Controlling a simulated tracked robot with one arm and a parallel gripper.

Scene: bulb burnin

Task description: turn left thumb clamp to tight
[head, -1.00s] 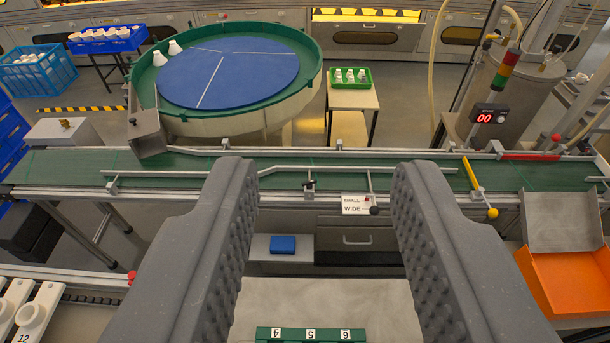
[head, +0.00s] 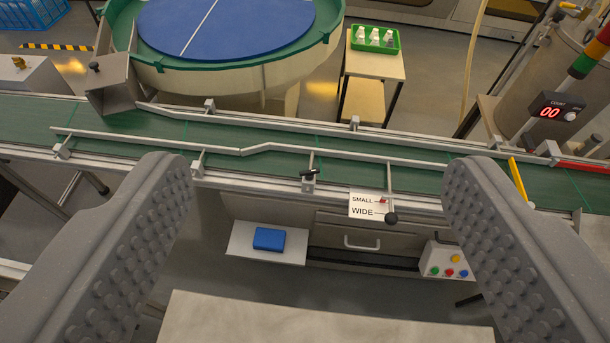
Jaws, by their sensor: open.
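My gripper (head: 318,168) is open and empty, with one grey ribbed finger at each side of the head view. Between the fingers, beyond the tips in the picture, runs a metal guide rail (head: 345,153) along a green conveyor. A small black thumb clamp (head: 309,174) sits on a post of this rail, near the middle between the fingers. Its handle lies roughly crosswise; I cannot tell whether it is tight. Other rail brackets stand further left (head: 62,148) and beside the left fingertip (head: 198,163). I cannot tell whether a second thumb clamp is hidden behind the fingers.
A SMALL/WIDE sign (head: 371,206) with a black-knobbed lever (head: 391,217) hangs at the conveyor's near edge. A blue block (head: 269,238) lies on a shelf below. A button box (head: 447,262) stands right. A round blue-topped table (head: 225,30) stands behind the conveyor (head: 400,175).

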